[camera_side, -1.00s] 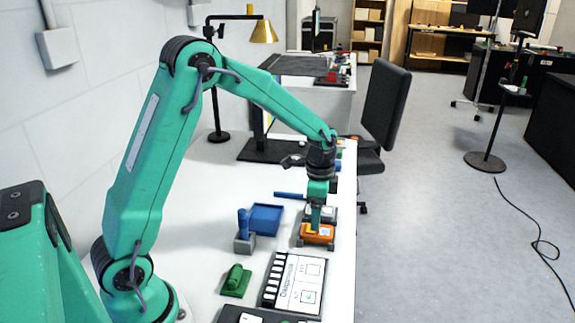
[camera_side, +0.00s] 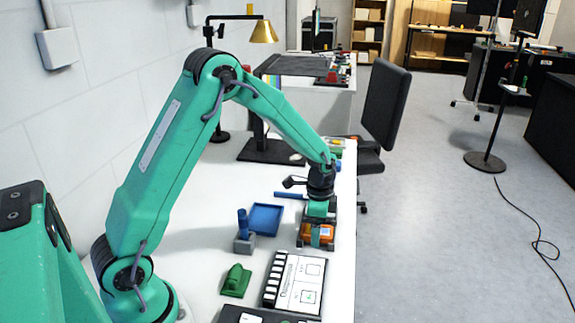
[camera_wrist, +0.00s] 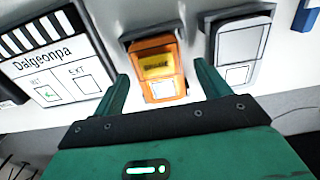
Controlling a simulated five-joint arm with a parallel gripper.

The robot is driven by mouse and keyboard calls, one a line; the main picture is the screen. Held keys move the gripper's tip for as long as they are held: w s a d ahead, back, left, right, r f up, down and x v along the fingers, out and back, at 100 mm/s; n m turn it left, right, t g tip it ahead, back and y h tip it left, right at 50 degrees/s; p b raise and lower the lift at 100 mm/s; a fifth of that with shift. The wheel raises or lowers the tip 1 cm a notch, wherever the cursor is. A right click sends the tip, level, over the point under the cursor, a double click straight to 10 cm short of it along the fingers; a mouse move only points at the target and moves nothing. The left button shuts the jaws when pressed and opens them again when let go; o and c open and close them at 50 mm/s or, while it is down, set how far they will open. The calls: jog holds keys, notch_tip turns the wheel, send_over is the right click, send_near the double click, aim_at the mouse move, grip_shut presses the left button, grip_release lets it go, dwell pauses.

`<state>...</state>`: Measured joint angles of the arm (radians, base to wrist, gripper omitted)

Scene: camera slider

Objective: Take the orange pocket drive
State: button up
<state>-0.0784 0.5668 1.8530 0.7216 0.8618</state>
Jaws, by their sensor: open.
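The orange pocket drive (camera_wrist: 160,66) has a yellow label and a pale patch, and sits in a dark holder on the white table. In the side view the drive (camera_side: 318,235) shows just below my gripper, near the table's right edge. My gripper (camera_wrist: 163,82) is open, its two green fingers on either side of the drive's near part in the wrist view.
A grey drive in a holder (camera_wrist: 239,45) stands close to the right in the wrist view. A labelled white box (camera_wrist: 62,60) lies to the left. A blue tray (camera_side: 265,219), a grey block with a blue peg (camera_side: 244,242) and a green object (camera_side: 236,281) stand nearby.

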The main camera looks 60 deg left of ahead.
jog(key=shift+c, duration=0.3)
jog(key=c, duration=1.1)
jog(key=shift+o, duration=0.2)
jog(key=shift+r, duration=0.15)
jog(key=shift+r, duration=2.05)
jog(key=s+d+r, duration=0.5)
jog(key=d+r, duration=0.1)
jog(key=d, duration=0.4)
jog(key=shift+d+r, duration=0.25)
jog(key=shift+r, duration=0.1)
jog(key=shift+a, duration=0.1)
